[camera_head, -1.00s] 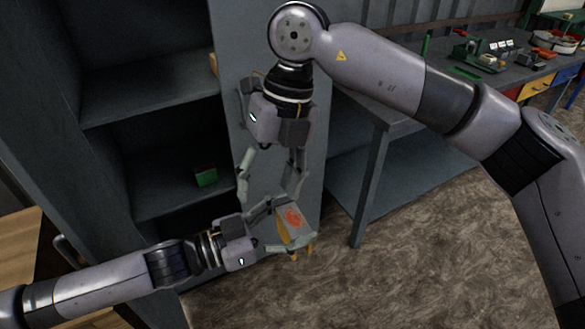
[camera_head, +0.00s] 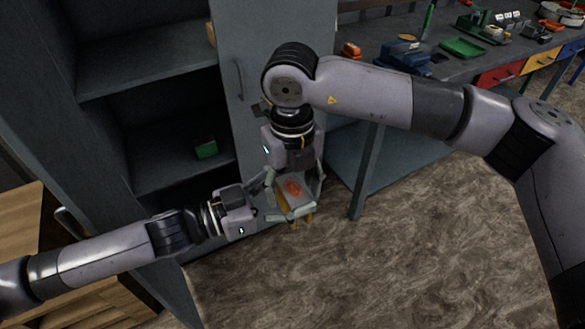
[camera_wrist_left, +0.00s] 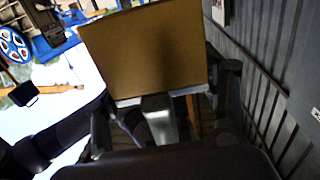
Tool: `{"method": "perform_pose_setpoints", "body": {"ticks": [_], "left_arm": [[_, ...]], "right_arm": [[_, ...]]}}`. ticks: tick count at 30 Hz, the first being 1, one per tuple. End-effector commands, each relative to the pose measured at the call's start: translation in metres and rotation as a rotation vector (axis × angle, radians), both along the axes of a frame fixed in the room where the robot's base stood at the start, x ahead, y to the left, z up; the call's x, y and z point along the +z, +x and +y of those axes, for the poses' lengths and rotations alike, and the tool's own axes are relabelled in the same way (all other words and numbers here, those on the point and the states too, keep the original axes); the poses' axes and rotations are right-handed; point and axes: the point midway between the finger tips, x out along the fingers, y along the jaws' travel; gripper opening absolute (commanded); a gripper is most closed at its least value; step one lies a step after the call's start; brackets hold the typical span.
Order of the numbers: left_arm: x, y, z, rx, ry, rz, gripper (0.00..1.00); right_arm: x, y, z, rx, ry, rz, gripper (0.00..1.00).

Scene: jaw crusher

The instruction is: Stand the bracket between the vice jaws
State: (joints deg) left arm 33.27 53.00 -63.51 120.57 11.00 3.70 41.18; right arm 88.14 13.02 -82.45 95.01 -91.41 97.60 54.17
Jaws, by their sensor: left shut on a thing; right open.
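The bracket (camera_head: 294,190), a grey plate with an orange-red patch and yellowish-tan edges below, is held in the air in front of the cabinet. My left gripper (camera_head: 284,198) is shut on it from the left. Its broad tan face (camera_wrist_left: 145,52) fills the upper middle of the left wrist view. My right gripper (camera_head: 297,184) points down over the bracket. Its open fingers lie on either side of it; contact cannot be told. A blue object (camera_head: 405,54) on the workbench looks like the vice, but its jaws are too small to make out.
The grey workbench (camera_head: 450,70) stands at the back right, with a green tray (camera_head: 462,47) and an orange-red item (camera_head: 350,49) on top. The open cabinet at left has a green box (camera_head: 206,149) on a shelf. The floor (camera_head: 400,240) at right is clear.

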Motion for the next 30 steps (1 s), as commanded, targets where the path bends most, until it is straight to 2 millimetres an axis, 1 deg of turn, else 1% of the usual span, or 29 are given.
{"method": "perform_pose_setpoints", "body": {"ticks": [4,12,30], "left_arm": [[0.0025,-0.0002,-0.0005,-0.002,-0.004,-0.004,0.12],[0.0024,-0.0001,-0.0004,-0.002,-0.004,-0.004,0.12],[0.0024,-0.0002,-0.0005,-0.002,-0.004,-0.004,0.12]], "right_arm": [[-0.0075,-0.0001,0.0002,0.0,0.002,0.0,0.57],[-0.0084,0.0,0.0002,0.0,0.001,0.0,0.57],[-0.008,-0.0003,0.0006,0.001,0.002,0.0,0.17]]}}
